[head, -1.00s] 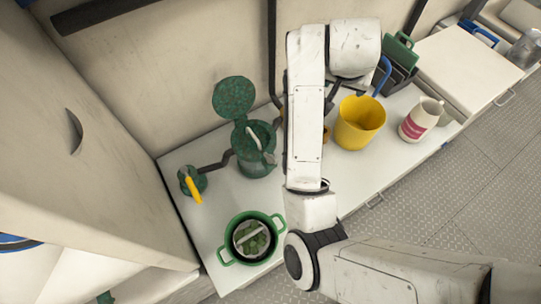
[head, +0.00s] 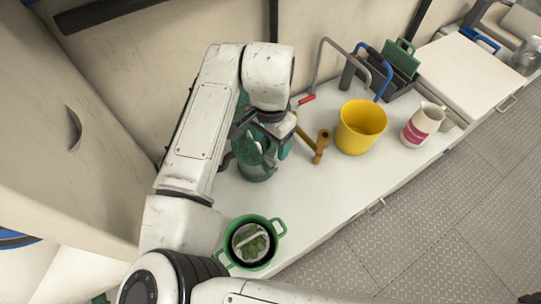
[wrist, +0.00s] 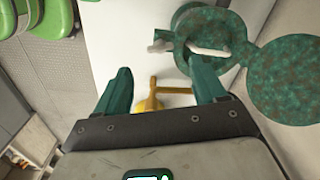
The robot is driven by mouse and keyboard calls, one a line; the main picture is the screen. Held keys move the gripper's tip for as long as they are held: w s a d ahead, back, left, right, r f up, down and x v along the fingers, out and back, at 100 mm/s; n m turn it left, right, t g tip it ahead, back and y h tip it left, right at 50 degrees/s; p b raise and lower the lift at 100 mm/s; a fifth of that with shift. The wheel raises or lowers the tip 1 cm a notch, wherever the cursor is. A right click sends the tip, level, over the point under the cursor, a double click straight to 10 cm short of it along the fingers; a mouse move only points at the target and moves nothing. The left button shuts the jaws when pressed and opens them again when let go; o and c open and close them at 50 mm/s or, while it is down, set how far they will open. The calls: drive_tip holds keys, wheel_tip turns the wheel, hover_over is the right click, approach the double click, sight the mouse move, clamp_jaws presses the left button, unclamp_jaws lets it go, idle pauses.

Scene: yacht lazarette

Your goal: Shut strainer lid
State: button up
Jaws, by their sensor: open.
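The strainer, a mottled green body (head: 257,168), stands on the white bench below my arm in the head view. Its open top shows in the wrist view (wrist: 212,30), with pale handle-like pieces across it. The lid (wrist: 288,82), a round mottled green disc, is swung open on its hinge to the right in the wrist view. My arm hides most of the lid in the head view. My gripper (wrist: 162,88) is open and empty, with its teal fingers apart. It is above and beside the strainer, the right finger close to the rim; I cannot tell whether they touch.
A brass fitting (head: 321,146) lies beside the strainer, below my fingers. A green pot (head: 253,266) with a basket inside stands in front.

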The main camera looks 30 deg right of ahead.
sight(270, 160)
wheel_tip(270, 160, down, 8)
drive_tip(key=shift+r+p, duration=0.1)
drive_tip(key=shift+p, duration=0.2)
clamp_jaws()
idle(0.7)
